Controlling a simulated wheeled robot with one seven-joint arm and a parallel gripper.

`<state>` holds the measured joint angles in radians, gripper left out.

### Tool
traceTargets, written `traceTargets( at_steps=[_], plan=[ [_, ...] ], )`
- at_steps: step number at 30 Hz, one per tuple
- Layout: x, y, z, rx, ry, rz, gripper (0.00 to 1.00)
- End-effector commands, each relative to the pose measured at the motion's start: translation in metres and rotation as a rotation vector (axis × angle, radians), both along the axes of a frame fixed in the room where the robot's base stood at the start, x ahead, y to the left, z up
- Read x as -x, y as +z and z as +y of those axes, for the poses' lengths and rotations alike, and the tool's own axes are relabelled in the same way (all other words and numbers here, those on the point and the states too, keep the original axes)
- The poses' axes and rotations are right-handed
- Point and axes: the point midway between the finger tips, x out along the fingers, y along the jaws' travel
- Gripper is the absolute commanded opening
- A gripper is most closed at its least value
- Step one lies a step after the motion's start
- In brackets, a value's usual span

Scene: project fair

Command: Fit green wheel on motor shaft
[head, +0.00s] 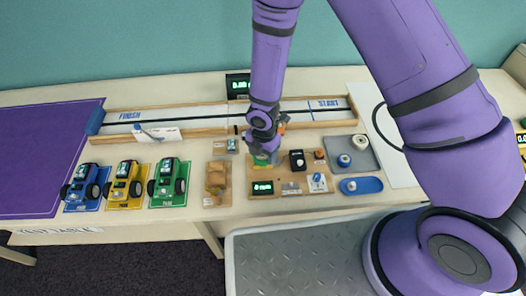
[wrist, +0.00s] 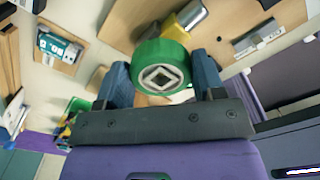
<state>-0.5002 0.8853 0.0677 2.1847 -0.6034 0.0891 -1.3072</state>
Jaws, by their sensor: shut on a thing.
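The green wheel (wrist: 147,56) shows large in the wrist view, its grey square-patterned hub facing the camera. My gripper (wrist: 163,78) is shut on it, with one blue finger on each side. Just beyond the wheel is a motor with a yellow body (wrist: 179,24) and a silver can (wrist: 205,12). The wheel overlaps the yellow body in the picture. The shaft is hidden, and I cannot tell whether the wheel is on it. In the head view my gripper (head: 263,148) is low over the wooden test board (head: 287,176), with a bit of green (head: 262,160) below it.
Blue, yellow and green toy cars (head: 167,181) stand on mats at the left. A wooden track (head: 190,124) runs behind. A black box (head: 297,160) stands close beside my gripper.

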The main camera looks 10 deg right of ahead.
Motion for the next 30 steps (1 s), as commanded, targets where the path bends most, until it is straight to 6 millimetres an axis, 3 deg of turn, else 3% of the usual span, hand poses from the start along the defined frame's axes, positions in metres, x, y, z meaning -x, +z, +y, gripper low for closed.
traceTargets(
  at_steps=[30],
  plan=[
    [0.0001,-0.0087,-0.0002,0.001,0.000,0.001,0.40]
  ],
)
